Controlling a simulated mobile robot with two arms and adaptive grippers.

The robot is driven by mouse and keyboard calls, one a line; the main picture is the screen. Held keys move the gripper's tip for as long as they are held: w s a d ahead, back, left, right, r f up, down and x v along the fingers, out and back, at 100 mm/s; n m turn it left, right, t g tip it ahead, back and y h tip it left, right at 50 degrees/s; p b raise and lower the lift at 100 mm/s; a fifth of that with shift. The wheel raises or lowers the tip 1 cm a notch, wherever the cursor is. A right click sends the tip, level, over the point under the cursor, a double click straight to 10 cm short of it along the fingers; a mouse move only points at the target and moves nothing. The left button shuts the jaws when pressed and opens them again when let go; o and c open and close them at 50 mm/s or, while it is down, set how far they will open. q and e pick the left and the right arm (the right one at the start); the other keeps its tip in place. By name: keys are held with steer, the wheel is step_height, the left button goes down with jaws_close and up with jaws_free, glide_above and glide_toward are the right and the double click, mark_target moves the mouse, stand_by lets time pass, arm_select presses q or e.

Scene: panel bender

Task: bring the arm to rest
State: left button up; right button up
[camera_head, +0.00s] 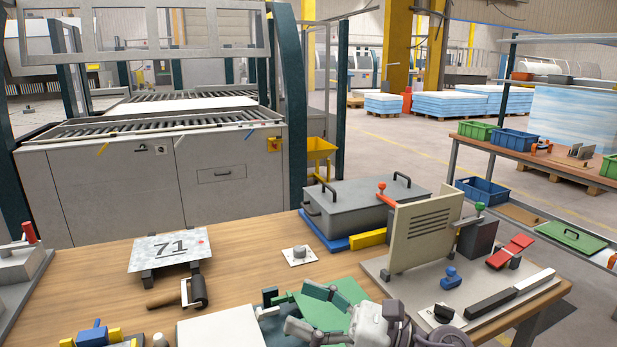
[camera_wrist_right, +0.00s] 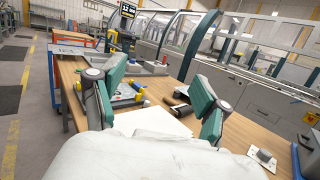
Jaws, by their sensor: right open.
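My right arm reaches in from the bottom of the head view, low over the front of the wooden workbench (camera_head: 90,267). My right gripper (camera_head: 270,304) points left beside a white sheet (camera_head: 222,328) and in front of a green sheet (camera_head: 345,293). In the right wrist view its two green-padded fingers (camera_wrist_right: 162,92) stand wide apart with nothing between them. The white sheet (camera_wrist_right: 155,121) lies on the bench beyond the fingers. My left gripper does not show.
A plate marked 71 (camera_head: 172,248), a roller (camera_head: 195,290) and a small knob plate (camera_head: 299,255) lie on the bench. A grey lidded box (camera_head: 365,208) and an upright beige panel (camera_head: 425,231) stand right. Blue-and-yellow parts (camera_head: 95,335) sit front left.

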steer(key=w+d+f+m+t+h, duration=0.15)
steer(key=d+m+t+h, duration=0.25)
steer(key=m+t, duration=0.55)
steer(key=w+d+m+t+h, duration=0.2)
steer(key=d+m+t+h, duration=0.25)
steer(key=m, duration=0.95)
steer(key=s+d+f+m+g+h, duration=0.2)
steer(key=d+f+m+h, duration=0.3)
steer(key=f+m, duration=0.25)
steer(key=s+d+f+m+g+h, duration=0.1)
steer(key=d+f+m+g+h, duration=0.1)
steer(key=d+f+m+h, duration=0.45)
steer(key=s+f+m+g, duration=0.6)
steer(key=s+f, duration=0.3)
steer(key=s, duration=0.3)
steer(key=s+f+m+g, duration=0.55)
steer(key=s+f, duration=0.25)
steer(key=s, duration=0.3)
step_height(320, 180, down, 26)
steer(key=s+g, duration=0.2)
steer(key=s+d+f, duration=0.2)
steer(key=s+f, duration=0.5)
steer(key=s, duration=0.1)
steer(key=s+d+f+n+g, duration=0.1)
steer(key=s+f, duration=0.7)
steer(key=shift+d+f, duration=0.25)
steer(key=shift+d, duration=0.15)
